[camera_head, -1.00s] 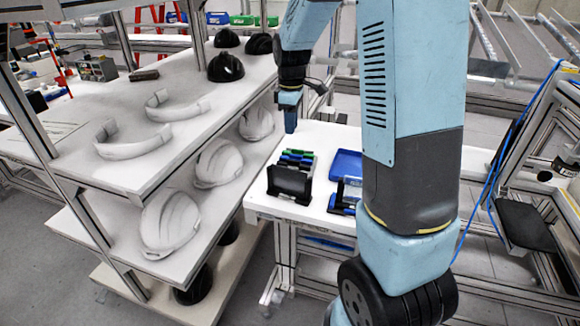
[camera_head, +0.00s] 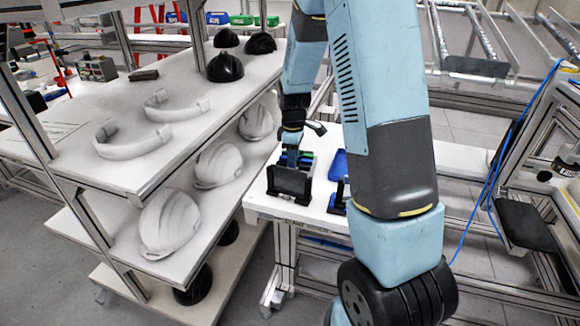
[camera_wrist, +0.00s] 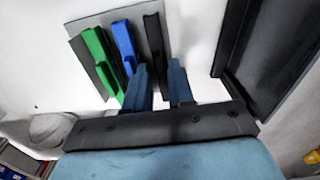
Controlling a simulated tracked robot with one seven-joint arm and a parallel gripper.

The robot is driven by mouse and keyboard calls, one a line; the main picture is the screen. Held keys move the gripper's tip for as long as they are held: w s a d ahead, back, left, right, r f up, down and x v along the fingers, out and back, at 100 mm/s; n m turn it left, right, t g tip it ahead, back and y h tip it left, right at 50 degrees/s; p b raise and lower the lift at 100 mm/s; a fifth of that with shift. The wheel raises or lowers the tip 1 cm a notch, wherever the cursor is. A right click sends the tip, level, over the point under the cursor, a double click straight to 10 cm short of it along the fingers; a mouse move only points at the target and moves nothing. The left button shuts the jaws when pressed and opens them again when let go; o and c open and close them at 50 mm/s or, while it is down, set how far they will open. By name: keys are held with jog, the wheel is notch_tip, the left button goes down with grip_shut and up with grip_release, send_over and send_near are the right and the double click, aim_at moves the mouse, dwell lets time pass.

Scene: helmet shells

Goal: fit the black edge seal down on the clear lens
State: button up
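My gripper (camera_head: 292,156) is low over the small rack on the white table. In the wrist view its two blue fingers (camera_wrist: 158,70) are apart. A narrow black strip (camera_wrist: 154,38), likely the black edge seal, stands on the grey rack base between and just beyond the fingertips. I cannot tell whether a finger touches it. Blue (camera_wrist: 124,42) and green (camera_wrist: 97,50) strips stand beside it on the left. I cannot pick out the clear lens for sure.
A dark upright panel (camera_head: 289,184) stands in front of the rack; a large dark panel also fills the wrist view's right (camera_wrist: 268,45). A blue tray (camera_head: 339,165) is partly behind my arm. White helmet shells (camera_head: 170,222) sit on the left shelves.

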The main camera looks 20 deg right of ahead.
jog(key=shift+f, duration=0.6)
jog(key=shift+c, duration=0.3)
grip_shut()
